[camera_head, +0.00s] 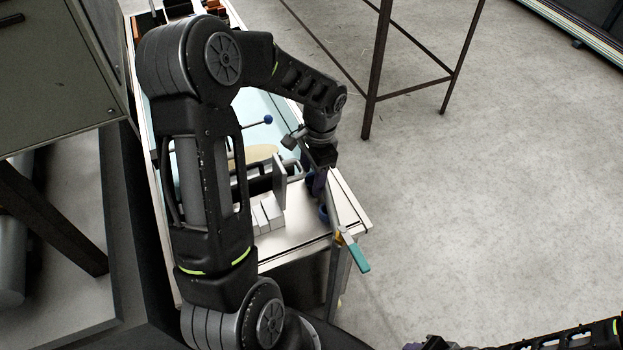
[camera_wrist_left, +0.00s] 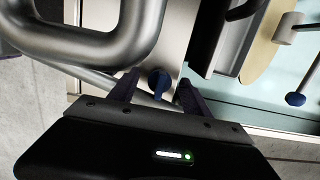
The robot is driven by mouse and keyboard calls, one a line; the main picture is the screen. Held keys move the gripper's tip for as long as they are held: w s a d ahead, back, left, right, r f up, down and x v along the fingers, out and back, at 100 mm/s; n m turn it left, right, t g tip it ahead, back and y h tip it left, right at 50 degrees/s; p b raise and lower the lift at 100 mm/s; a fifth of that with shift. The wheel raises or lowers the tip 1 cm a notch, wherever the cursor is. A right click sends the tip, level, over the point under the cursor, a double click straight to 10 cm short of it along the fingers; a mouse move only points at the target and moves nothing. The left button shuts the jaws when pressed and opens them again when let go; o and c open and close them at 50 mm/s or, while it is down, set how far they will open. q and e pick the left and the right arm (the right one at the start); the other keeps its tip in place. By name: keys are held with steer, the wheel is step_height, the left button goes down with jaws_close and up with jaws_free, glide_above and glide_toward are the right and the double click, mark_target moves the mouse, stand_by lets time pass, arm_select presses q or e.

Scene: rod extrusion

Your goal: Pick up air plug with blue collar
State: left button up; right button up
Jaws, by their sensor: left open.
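The air plug with the blue collar (camera_wrist_left: 160,84) shows in the left wrist view between the two dark fingers of my left gripper (camera_wrist_left: 157,80). In the head view a blue round part (camera_head: 323,213), which looks like the plug's collar, sits at the right end of the bench. My left gripper (camera_head: 317,184) is right above it there, open and pointing down. I cannot tell if the fingers touch the plug. Part of my right arm shows at the bottom right of the head view; its fingers cannot be made out.
A thick metal tube handle (camera_wrist_left: 85,45) is close to the left finger. A teal-handled lever (camera_head: 356,254) sticks out at the bench's front corner. Pale blocks (camera_head: 267,214) and an upright plate stand left of the gripper. A blue-knobbed rod (camera_head: 268,119) is farther back.

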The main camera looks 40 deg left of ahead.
arm_select(q)
steer(key=shift+c, duration=0.5)
jaws_close()
stand_by(0.4)
